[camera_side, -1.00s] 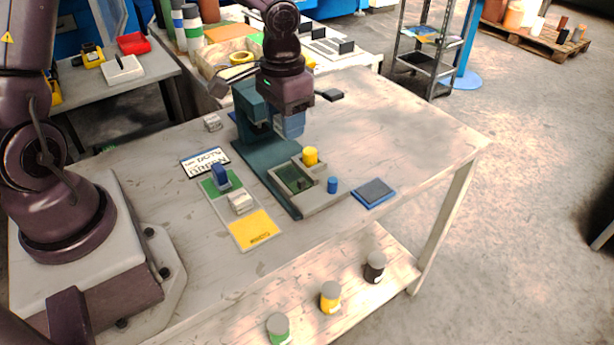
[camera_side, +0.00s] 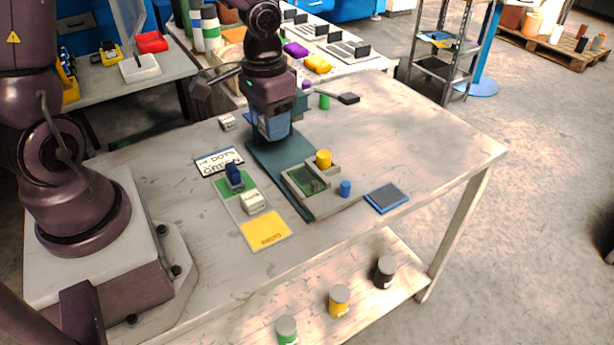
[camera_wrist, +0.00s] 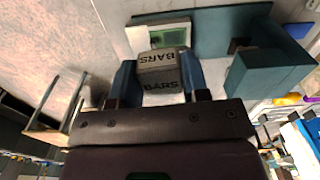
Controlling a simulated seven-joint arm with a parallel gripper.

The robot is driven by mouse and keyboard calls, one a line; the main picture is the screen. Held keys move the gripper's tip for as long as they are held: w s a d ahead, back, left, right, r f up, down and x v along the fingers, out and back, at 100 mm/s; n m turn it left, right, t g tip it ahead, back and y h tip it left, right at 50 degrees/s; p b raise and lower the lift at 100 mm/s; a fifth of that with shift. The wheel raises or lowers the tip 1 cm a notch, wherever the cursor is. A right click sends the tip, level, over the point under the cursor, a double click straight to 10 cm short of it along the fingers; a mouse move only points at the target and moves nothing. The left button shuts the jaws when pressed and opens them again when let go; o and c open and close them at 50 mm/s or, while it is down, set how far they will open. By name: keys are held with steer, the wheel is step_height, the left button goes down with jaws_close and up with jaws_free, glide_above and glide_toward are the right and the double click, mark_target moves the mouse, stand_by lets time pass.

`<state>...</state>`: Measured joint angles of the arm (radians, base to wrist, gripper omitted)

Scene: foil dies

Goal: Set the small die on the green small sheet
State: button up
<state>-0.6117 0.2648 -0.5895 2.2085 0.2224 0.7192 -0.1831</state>
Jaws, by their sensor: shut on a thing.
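My gripper (camera_wrist: 160,78) is shut on a grey die (camera_wrist: 160,75) lettered BARS, held between its blue fingers. In the side view my gripper (camera_side: 272,128) is above the far end of the teal press base (camera_side: 275,165), and the held die is not clearly visible there. The green small sheet (camera_side: 222,189) lies on the table left of the press, beside the yellow sheet (camera_side: 264,231). A dark blue block (camera_side: 234,174) stands on the green sheet. A pale block (camera_side: 252,202) sits between the green and yellow parts. I cannot tell which die is the small one.
A sign (camera_side: 218,162) reading DOTS GREEN lies behind the green sheet. Another pale block (camera_side: 227,122) is farther back.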

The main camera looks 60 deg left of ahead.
steer(key=s+a+f, duration=0.1)
steer(key=s+f, duration=0.1)
steer(key=s, duration=0.4)
glide_above(300, 178)
steer(key=shift+m, duration=0.3)
steer(key=f, duration=0.9)
steer(key=shift+s+f, duration=0.25)
steer(key=shift+s, duration=0.05)
steer(key=shift+w+f, duration=0.25)
steer(key=shift+w+a+f, duration=0.1)
steer(key=shift+f, duration=1.5)
steer(key=shift+f, duration=0.2)
steer(key=o, duration=0.7)
